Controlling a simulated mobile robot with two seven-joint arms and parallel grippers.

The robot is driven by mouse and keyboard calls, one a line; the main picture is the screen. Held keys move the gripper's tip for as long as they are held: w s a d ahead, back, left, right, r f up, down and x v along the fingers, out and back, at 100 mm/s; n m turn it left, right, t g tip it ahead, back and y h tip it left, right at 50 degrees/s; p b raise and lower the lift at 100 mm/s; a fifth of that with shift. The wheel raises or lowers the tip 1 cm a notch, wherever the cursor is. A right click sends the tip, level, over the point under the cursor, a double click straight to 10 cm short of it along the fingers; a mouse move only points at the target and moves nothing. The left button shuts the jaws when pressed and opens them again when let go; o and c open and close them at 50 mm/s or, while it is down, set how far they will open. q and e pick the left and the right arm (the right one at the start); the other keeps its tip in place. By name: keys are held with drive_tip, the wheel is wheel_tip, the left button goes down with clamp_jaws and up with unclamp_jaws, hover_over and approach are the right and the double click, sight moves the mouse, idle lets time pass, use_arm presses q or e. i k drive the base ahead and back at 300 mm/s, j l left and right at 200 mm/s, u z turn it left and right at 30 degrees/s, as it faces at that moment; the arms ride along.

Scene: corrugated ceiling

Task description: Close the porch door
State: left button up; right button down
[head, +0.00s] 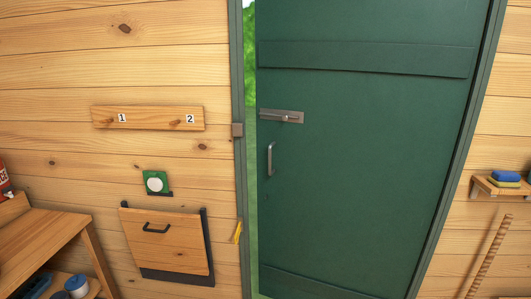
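The porch door (360,170) is a dark green panel, hinged side to the right as it appears, standing slightly ajar. A narrow strip of bright outdoor greenery shows between its left edge and the green frame (240,190). A metal sliding bolt (282,116) sits on the door's left edge, and a grey vertical handle (270,158) is below it. A small catch block (237,130) is on the frame at about the bolt's height. Neither gripper is in the head view.
A wooden bench (45,235) stands at the left. A wooden flap (165,243) with a black handle and a peg board (148,118) numbered 1 and 2 are on the wall. At right, a small shelf (505,189) holds sponges above a leaning stick (487,258).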

sight(350, 190)
drive_tip(key=i+l+u, duration=0.15)
drive_tip(key=u, duration=0.3)
drive_tip(key=i+l+u, duration=0.25)
drive_tip(key=u, duration=0.2)
drive_tip(key=i+l+u, duration=0.2)
drive_tip(key=l+u, duration=0.25)
drive_tip(key=j, duration=0.15)
